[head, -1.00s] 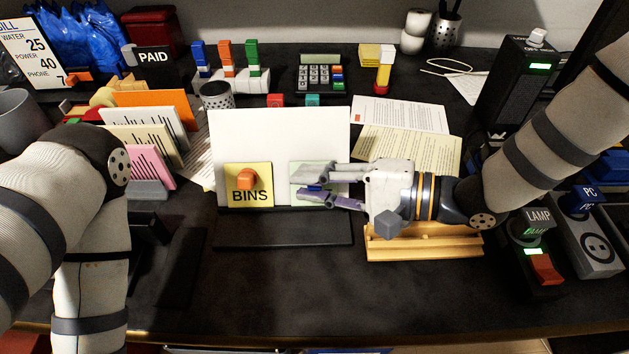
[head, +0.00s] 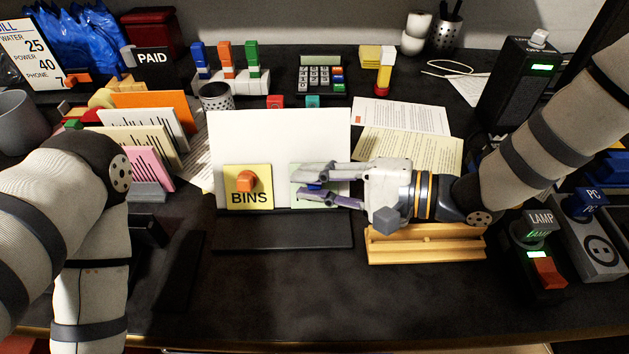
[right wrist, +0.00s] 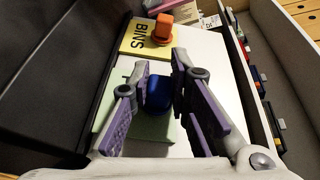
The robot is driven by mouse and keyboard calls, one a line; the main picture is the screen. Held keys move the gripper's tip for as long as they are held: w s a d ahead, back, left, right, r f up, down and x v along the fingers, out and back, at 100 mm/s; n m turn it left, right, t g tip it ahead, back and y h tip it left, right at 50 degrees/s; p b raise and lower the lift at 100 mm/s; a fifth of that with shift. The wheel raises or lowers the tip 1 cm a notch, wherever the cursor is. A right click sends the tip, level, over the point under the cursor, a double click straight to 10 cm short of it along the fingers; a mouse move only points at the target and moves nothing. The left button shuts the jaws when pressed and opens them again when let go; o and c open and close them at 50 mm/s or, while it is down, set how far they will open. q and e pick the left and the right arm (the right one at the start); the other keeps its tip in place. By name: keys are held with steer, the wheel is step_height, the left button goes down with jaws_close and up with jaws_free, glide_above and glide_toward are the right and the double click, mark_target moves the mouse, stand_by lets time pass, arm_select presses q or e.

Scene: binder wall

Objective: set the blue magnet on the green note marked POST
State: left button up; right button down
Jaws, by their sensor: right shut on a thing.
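The blue magnet (right wrist: 158,93) is between the two fingers of my right gripper (right wrist: 160,105), which is shut on it. In the head view only a little blue of the magnet (head: 315,186) shows between the fingers. The green note (head: 298,171) is on the right part of the white board (head: 280,135), largely covered by the gripper (head: 306,188). In the right wrist view the green note (right wrist: 152,128) lies behind the magnet. I cannot tell whether the magnet touches it. The note's writing is hidden. My left gripper is out of view.
A yellow note marked BINS (head: 249,200) with an orange magnet (head: 246,181) is left of the green note. A dark ledge (head: 283,230) runs in front of the board. A wooden rack (head: 425,245) lies under my right wrist. The desk front is clear.

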steer(key=c, duration=1.4)
jaws_free()
steer(key=v, duration=1.2)
steer(key=shift+s+r, duration=0.1)
